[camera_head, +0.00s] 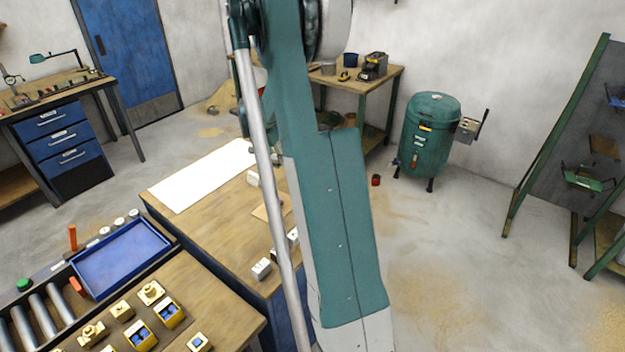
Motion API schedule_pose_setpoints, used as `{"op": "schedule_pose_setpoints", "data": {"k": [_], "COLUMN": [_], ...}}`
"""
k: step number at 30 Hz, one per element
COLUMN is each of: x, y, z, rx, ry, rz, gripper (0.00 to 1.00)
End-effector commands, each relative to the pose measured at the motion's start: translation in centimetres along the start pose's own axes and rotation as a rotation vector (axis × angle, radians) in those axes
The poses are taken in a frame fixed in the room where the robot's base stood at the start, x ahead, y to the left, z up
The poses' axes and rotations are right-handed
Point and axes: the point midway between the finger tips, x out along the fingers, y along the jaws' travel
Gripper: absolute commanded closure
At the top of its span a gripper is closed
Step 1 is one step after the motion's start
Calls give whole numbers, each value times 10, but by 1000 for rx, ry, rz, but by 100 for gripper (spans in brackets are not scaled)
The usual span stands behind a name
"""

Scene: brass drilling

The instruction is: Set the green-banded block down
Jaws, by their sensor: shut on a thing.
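My arm fills the middle of the view and hides much of the bench behind it. Part of my gripper (264,157) shows beside the grey rod, over the wooden bench; its fingers are small and mostly hidden. A small pale block (253,179) is just below it, at the right end of the white sheet. I cannot make out a green band on this block or whether it touches the bench. More pale blocks (262,268) with dark marks stand nearer on the bench, partly behind my arm.
The white sheet (205,175) lies flat and bare on the wooden bench (215,225). A blue tray (122,257) is at the left, by rollers (45,308). Brass parts (150,292) and yellow-blue blocks (168,315) stand on the front bench. A green tank (430,135) stands behind.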

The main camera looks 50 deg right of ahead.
Motion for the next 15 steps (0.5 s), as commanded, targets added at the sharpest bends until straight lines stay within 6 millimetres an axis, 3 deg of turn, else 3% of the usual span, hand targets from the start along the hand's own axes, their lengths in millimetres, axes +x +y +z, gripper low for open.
{"op": "schedule_pose_setpoints", "data": {"k": [15], "x": [28], "y": [91], "z": [-78], "rx": [-131], "ry": [1], "rz": [-55], "gripper": [96]}}
